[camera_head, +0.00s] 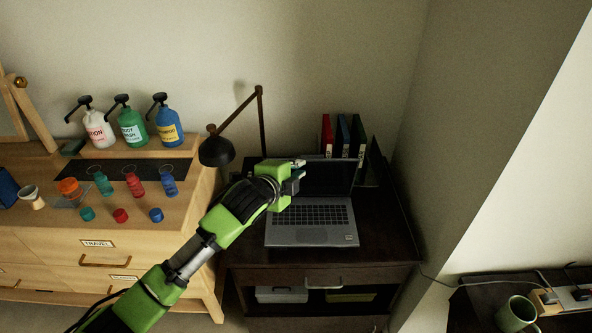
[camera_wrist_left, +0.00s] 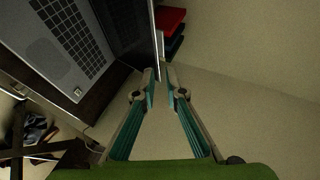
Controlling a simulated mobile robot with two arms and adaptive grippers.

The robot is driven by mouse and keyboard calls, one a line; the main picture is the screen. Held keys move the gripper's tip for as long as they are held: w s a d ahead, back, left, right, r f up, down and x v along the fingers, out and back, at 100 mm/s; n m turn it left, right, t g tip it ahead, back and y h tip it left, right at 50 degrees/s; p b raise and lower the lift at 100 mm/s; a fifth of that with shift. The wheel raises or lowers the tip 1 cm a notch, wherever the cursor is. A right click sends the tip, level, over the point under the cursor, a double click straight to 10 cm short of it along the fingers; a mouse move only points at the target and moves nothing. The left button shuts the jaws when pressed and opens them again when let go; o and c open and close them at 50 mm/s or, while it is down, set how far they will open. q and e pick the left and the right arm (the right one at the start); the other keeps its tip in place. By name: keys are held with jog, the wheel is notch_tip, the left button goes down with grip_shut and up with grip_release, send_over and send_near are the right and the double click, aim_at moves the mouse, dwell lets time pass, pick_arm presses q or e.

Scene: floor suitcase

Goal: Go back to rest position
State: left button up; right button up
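My left gripper (camera_head: 300,170) reaches in from the left and hangs by the upper left corner of the raised laptop lid (camera_head: 328,180). In the left wrist view its two fingertips (camera_wrist_left: 161,76) are a narrow gap apart, and the edge of the lid (camera_wrist_left: 158,50) shows between them. I cannot tell whether the pads touch the lid. The laptop (camera_head: 310,237) stands open on the dark desk, with its keyboard showing. My right gripper is in neither view.
A desk lamp (camera_head: 217,151) stands left of my gripper. Red, blue and green binders (camera_head: 342,136) stand behind the laptop. A wooden dresser (camera_head: 150,235) with bottles and small jars is at left. A green mug (camera_head: 516,314) is at lower right.

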pick_arm(q)
jog(key=shift+s+a+r, duration=0.2)
jog(key=shift+s, duration=0.2)
